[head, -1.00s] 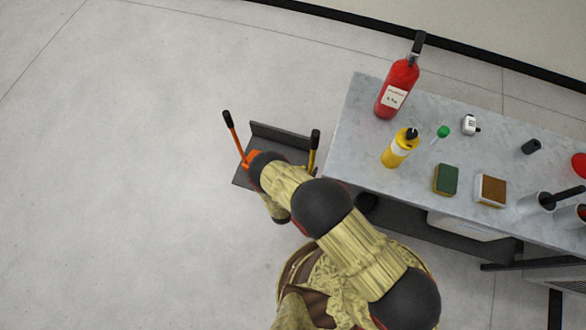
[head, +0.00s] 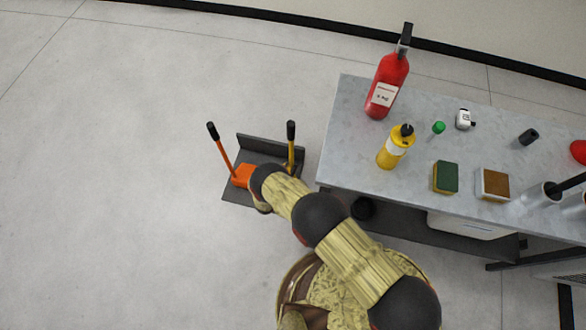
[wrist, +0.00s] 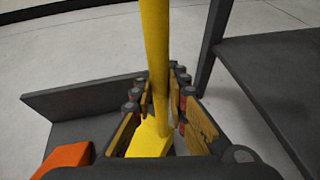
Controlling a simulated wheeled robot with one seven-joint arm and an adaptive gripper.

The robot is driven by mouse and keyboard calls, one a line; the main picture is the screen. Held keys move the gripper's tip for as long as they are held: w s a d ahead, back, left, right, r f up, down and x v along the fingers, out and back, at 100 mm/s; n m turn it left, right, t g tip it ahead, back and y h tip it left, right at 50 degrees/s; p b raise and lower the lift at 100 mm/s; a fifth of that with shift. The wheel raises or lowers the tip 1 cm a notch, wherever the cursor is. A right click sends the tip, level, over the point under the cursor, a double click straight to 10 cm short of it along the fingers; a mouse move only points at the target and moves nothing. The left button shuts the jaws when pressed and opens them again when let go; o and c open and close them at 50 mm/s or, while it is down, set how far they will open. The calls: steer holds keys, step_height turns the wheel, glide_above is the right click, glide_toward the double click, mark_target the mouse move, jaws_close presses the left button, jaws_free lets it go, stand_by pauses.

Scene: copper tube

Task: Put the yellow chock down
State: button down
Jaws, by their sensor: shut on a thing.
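The yellow chock's upright handle (head: 291,150), with a black grip on top, shows in the head view over a low dark platform (head: 232,195). In the wrist view the yellow chock (wrist: 150,139) has its wedge low between the fingers, with the handle rising past the top of the picture. My gripper (wrist: 160,104) is shut on it. In the head view my arm hides the gripper and the wedge. I cannot tell whether the wedge touches the platform. An orange chock (head: 242,176) with a tilted, black-tipped handle stands on the platform left of the yellow one.
The platform has a raised back wall (wrist: 85,97). A grey bench (head: 345,130) stands close on the right, holding a red extinguisher (head: 387,85), a yellow bottle (head: 395,148), sponges and small items. Open floor (head: 110,180) lies to the left.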

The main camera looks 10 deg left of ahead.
steer(key=f, duration=0.1)
steer(key=f+b, duration=0.1)
steer(key=w+f+b, duration=0.1)
steer(key=shift+a+f, duration=0.3)
steer(key=shift+a, duration=0.1)
steer(key=c, duration=2.2)
jaws_free()
steer(key=shift+s+d+f, duration=0.1)
steer(key=shift+d+f, duration=0.05)
steer(key=shift+f, duration=0.1)
steer(key=o, duration=0.4)
steer(key=shift+o, duration=0.3)
